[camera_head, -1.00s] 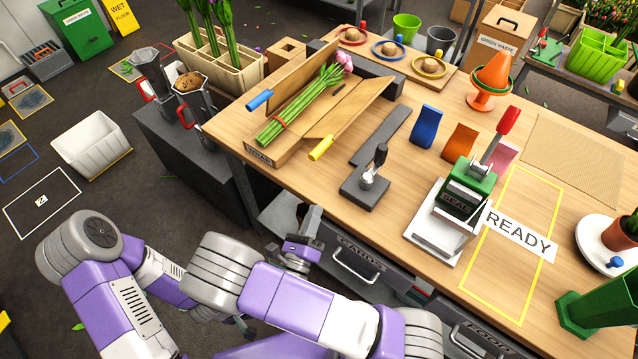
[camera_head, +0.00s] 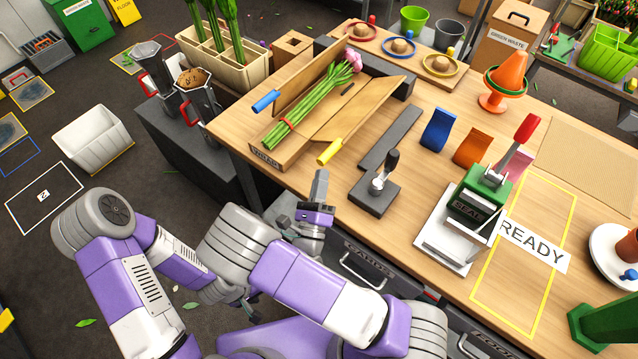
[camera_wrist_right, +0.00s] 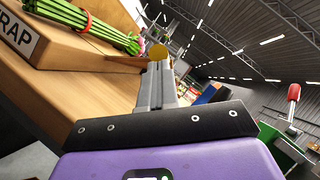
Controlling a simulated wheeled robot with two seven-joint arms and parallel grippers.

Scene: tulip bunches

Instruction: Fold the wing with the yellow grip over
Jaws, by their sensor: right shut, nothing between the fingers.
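The wrap stand (camera_head: 262,156) is at the table's left front edge. Its far wing with the blue grip (camera_head: 266,101) stands tilted up. Its near wing (camera_head: 365,112) with the yellow grip (camera_head: 329,152) slopes outward on the near right side. A tulip bunch (camera_head: 310,105) with a red band lies between the wings. My right gripper (camera_head: 320,180) is shut and empty, just in front of and below the yellow grip. In the right wrist view the yellow grip (camera_wrist_right: 157,51) shows just beyond the fingertips; contact is unclear. My left gripper is mostly hidden behind arm links.
A black-handled press (camera_head: 378,183) and dark strip (camera_head: 390,138) are right of the near wing. A green sealer (camera_head: 470,205), blue block (camera_head: 438,129) and orange block (camera_head: 472,148) stand farther right. The table's front edge is close below my right gripper.

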